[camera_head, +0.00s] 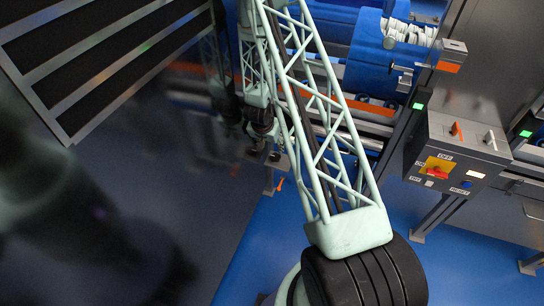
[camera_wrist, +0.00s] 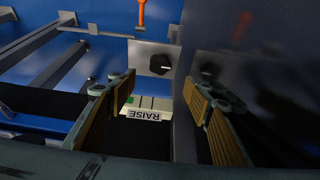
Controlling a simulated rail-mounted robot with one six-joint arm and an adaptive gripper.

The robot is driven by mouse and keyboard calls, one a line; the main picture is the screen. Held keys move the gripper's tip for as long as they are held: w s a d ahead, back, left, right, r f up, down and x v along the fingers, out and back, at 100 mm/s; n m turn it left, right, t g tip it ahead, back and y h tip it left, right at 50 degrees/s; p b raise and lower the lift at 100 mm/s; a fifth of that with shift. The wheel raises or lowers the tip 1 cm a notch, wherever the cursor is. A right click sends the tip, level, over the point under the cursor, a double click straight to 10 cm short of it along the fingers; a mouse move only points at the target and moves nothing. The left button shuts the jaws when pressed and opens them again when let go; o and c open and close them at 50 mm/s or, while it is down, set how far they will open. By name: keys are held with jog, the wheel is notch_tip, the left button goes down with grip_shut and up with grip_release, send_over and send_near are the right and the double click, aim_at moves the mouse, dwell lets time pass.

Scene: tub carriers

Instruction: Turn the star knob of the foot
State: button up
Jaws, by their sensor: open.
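A black knob (camera_wrist: 160,64) with a small white mark sits on a grey plate (camera_wrist: 140,60) in the wrist view. It is beyond my gripper's fingertips and appears between them, toward the top; no contact shows. My gripper (camera_wrist: 161,84) is open and empty, with its ribbed tan pads apart on either side. A pale label reading RAISE (camera_wrist: 144,115), upside down in this view, lies below the knob. In the head view my gripper (camera_head: 268,145) is small and dark at the far end of the arm, and I cannot make out the knob there.
An orange-handled lever (camera_wrist: 141,14) stands above the plate. A dark glossy panel (camera_wrist: 245,60) rises close on the right, reflecting knob and lever. Grey bars (camera_wrist: 55,65) cross the left side. In the head view a control box (camera_head: 460,155) with a red switch stands at right.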

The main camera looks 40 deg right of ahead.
aim_at(275, 156)
dwell(0.4)
jog(key=shift+b+x, duration=1.2)
jog(key=shift+x, duration=5.7)
jog(key=shift+c, duration=0.5)
jog(key=c, duration=0.7)
